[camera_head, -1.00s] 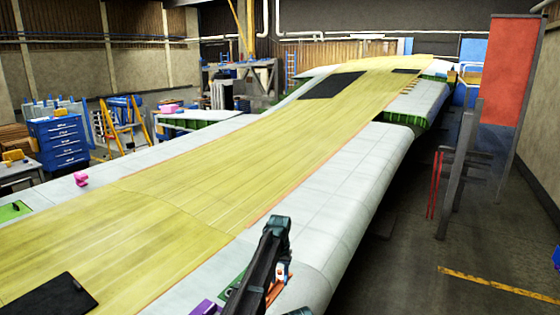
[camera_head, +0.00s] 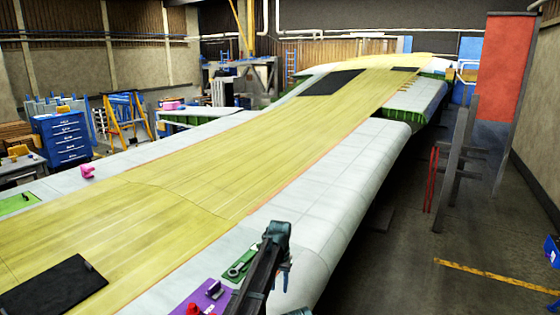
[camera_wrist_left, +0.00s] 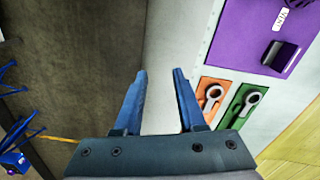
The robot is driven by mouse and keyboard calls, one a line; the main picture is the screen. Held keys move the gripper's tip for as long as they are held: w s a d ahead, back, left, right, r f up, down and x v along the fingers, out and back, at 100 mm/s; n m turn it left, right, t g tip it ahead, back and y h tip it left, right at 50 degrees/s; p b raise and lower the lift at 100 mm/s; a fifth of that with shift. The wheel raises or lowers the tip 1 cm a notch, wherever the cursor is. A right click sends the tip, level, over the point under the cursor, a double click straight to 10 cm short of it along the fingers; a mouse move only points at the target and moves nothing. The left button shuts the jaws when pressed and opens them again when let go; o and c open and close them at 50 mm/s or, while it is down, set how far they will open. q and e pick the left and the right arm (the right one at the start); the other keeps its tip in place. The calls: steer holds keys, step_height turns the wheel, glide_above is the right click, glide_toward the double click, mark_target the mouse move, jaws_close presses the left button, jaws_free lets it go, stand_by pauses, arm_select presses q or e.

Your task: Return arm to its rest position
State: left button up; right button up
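My left arm comes in at the bottom of the head view, over the pale wing edge. Its gripper (camera_head: 285,275) is small and partly hidden there by the arm link. In the left wrist view the two blue fingers of the left gripper (camera_wrist_left: 160,95) stand apart with nothing between them. Behind them are the pale wing surface and dark floor. My right gripper is not in view.
A black panel (camera_head: 48,290) lies on the yellow wing skin (camera_head: 190,200). Floor (camera_head: 420,285) is open at right.

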arm_select(q)
steer(key=s+a+f+b, duration=0.2)
steer(key=s+f+b, duration=0.5)
steer(key=s, duration=0.4)
steer(key=s+a+f+b, duration=0.1)
steer(key=s+f+b, duration=0.6)
steer(key=s, duration=0.5)
steer(key=s+a+f+y+b, duration=0.1)
steer(key=s+a+f+b, duration=0.1)
steer(key=s+f+b, duration=0.5)
steer(key=s+f, duration=0.1)
steer(key=s, duration=0.3)
steer(key=shift+s+a+m+b, duration=0.2)
steer(key=shift+a+m+b, duration=0.15)
steer(key=shift+m+b, duration=0.05)
